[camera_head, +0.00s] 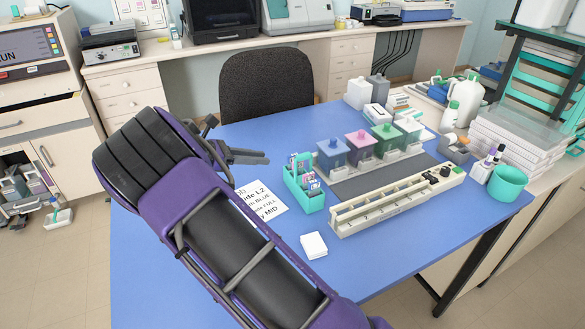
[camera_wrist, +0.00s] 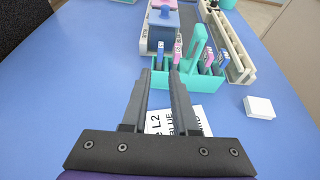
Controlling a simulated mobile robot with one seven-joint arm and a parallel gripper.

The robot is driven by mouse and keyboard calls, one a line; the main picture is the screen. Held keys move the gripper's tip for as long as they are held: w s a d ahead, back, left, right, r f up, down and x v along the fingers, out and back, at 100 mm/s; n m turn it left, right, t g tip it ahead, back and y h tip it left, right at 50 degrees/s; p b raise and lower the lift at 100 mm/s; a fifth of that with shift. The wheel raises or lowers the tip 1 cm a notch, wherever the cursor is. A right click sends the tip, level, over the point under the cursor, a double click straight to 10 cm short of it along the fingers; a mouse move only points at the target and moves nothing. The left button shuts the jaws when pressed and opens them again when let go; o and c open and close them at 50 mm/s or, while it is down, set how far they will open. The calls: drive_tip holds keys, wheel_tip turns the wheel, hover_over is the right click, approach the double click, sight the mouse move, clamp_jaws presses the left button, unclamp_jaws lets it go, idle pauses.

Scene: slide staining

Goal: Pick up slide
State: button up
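Several slides (camera_head: 307,181) with pink or blue ends stand in a teal rack (camera_head: 312,204) on the blue table. In the wrist view the slides (camera_wrist: 208,55) stand on both sides of the rack's handle (camera_wrist: 197,45). My gripper (camera_head: 266,158) is above the table, left of the rack in the head view. In the wrist view my gripper (camera_wrist: 161,72) has its two fingers apart, with nothing held between them. The fingers point toward the left part of the rack (camera_wrist: 180,79) and partly hide it.
A printed card (camera_head: 262,208) lies before the rack, partly hidden by my arm. A white block (camera_head: 314,246) lies nearby. Blue (camera_head: 332,157), pink (camera_head: 361,146) and green (camera_head: 387,140) jars stand behind the rack. A long cream tray (camera_head: 380,213) is right. The table's left is clear.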

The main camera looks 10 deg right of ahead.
sight(288, 161)
drive_tip(key=x, duration=0.9)
drive_tip(key=shift+w+d+f, duration=0.1)
drive_tip(key=shift+d+f, duration=0.2)
drive_tip(key=shift+f, duration=0.05)
clamp_jaws()
